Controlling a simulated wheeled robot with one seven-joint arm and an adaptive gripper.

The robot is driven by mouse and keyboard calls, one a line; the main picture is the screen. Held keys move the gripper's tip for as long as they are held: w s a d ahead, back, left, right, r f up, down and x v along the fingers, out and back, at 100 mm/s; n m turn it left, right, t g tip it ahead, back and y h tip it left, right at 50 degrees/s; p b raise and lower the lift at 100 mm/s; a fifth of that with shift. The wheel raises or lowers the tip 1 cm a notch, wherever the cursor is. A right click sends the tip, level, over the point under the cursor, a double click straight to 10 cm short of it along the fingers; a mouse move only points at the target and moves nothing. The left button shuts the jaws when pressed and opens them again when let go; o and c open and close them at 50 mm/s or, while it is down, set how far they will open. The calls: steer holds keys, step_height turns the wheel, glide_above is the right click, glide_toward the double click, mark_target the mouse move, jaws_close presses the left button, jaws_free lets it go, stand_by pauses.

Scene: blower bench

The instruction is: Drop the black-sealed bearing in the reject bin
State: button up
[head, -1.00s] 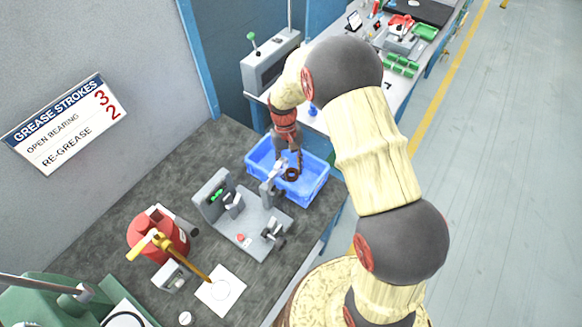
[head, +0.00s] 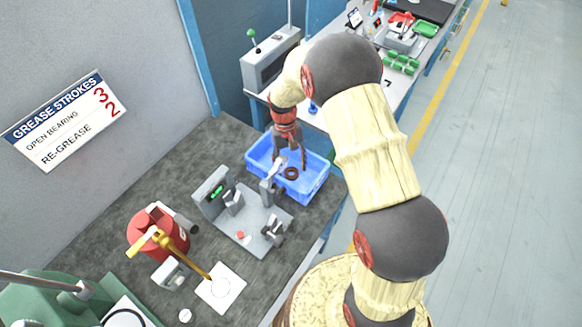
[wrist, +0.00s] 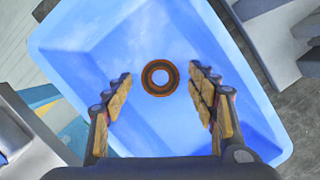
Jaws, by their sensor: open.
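A dark brown ring, the bearing (head: 291,173), is inside the blue bin (head: 322,187), near its middle. It also shows in the wrist view (wrist: 148,77) as a dark ring with an orange-brown edge, with blue bin showing through its hole. I cannot make out a black seal. My gripper (head: 291,164) is over the bin, pointing down into it. In the wrist view its fingers (wrist: 161,76) are spread wide on either side of the ring, with clear gaps and no contact. The bearing appears to lie on the bin floor below the fingertips.
A grey fixture (head: 240,218) stands beside the bin, close to my gripper. A red grease pot (head: 150,230) with a yellow lever and a white sheet (head: 221,288) are nearer. A second bench (head: 330,120) lies beyond. The floor at right is clear.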

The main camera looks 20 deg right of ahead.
steer(key=v, duration=1.2)
stand_by(0.3)
steer(key=s+r+t, duration=0.2)
steer(key=s+r, duration=0.3)
steer(key=r, duration=0.4)
steer(key=s+r+t, duration=0.2)
steer(key=s+r, duration=0.3)
steer(key=r, duration=0.4)
steer(key=s+r+t, duration=0.2)
steer(key=s, duration=0.6)
steer(key=s+r+t, duration=0.2)
steer(key=s, duration=0.6)
steer(key=shift+r+t, duration=0.4)
